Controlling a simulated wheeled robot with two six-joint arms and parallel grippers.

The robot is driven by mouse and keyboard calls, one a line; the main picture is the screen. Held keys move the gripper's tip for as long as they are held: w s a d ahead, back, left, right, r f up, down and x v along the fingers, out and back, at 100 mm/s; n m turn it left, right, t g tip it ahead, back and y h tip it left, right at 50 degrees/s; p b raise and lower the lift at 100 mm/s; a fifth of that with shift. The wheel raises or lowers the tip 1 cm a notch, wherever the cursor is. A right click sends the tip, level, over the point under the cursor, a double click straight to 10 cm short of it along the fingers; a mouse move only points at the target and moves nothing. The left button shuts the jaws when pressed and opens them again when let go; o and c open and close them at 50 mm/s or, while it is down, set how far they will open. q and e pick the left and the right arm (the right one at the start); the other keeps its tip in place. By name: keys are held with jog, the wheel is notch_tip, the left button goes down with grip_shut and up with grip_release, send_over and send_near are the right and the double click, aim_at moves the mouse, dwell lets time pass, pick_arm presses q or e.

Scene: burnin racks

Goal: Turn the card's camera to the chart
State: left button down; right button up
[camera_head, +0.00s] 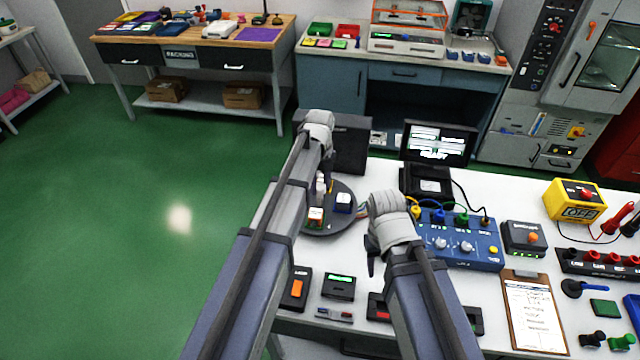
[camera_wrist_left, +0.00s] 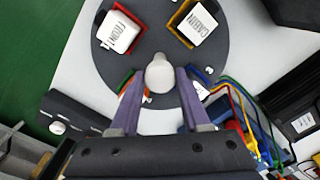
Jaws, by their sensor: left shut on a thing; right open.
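A dark round turntable (camera_head: 346,188) stands on the white bench; it fills the top of the left wrist view (camera_wrist_left: 155,25). A white block marked FRONT (camera_wrist_left: 118,32) and one marked CABIN (camera_wrist_left: 198,24) sit on it in coloured holders. My left gripper (camera_head: 326,178) is over the turntable. My right gripper (camera_head: 373,262) is open and empty above the bench, left of the blue panel. I cannot make out the chart.
A blue panel (camera_head: 455,250) with coloured plugs and cables stands right of the turntable. A black box (camera_head: 352,145) and a lit screen (camera_head: 438,143) stand behind. A clipboard (camera_head: 533,310) and small devices (camera_head: 338,286) lie along the front.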

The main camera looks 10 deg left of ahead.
pick_arm(q)
jog(key=shift+s, duration=0.15)
jog(key=shift+c, duration=1.8)
grip_release()
jog(key=shift+r, duration=0.1)
notch_tip(320, 180, up, 8)
jog(key=p, duration=0.8)
jog(key=shift+f, duration=0.2)
